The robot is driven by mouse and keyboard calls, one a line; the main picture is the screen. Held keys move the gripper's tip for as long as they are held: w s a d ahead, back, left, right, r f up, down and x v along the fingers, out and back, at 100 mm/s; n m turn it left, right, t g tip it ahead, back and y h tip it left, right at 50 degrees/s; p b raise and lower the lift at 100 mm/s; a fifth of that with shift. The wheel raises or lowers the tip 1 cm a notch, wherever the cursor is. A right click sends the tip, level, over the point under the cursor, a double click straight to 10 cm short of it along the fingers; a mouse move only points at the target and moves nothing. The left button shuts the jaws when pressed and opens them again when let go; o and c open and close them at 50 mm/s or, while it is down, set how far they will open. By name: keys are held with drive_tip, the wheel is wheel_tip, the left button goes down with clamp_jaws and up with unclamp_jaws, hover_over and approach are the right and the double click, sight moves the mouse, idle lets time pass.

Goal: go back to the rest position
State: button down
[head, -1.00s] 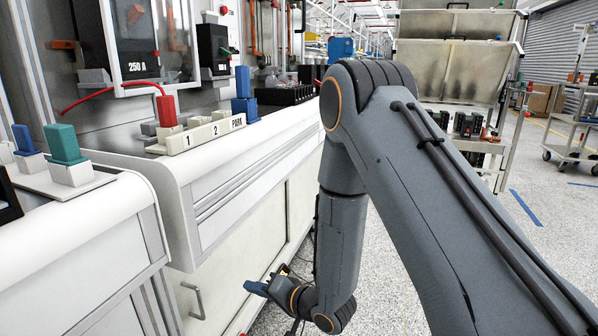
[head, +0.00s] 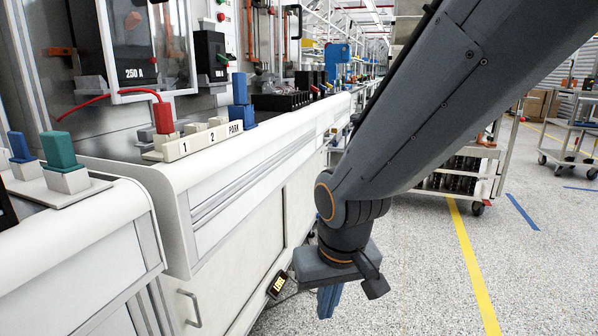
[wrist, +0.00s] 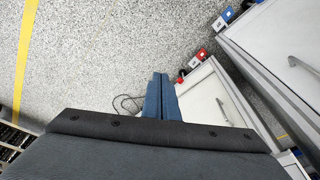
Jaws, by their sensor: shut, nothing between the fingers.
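My gripper (head: 328,300) hangs low in front of the white bench, in the aisle, with its fingers pointing down toward the floor. In the wrist view its blue fingers (wrist: 160,95) lie together, with nothing between them. The gripper is apart from the bench and touches nothing that I can see. My arm slants from the upper right down to it in the head view.
The white bench (head: 240,190) runs along the left, carrying a red plug (head: 163,118) at position 1, a blue plug (head: 240,95) by PARK and a teal plug (head: 60,150). A cart (head: 465,175) stands behind my arm.

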drive_tip(key=s+d+r+n+g, duration=0.2)
drive_tip(key=s+r, duration=0.2)
drive_tip(key=s, duration=0.6)
drive_tip(key=d+r+m+p, duration=0.4)
drive_tip(key=d+r+p, duration=0.8)
drive_tip(key=p, duration=1)
wheel_tip(320, 180, up, 3)
drive_tip(key=shift+d+f+m+h+p, duration=0.1)
drive_tip(key=shift+d+m+h+p, duration=0.1)
drive_tip(key=shift+m+h+p, duration=0.15)
drive_tip(key=shift+s, duration=0.1)
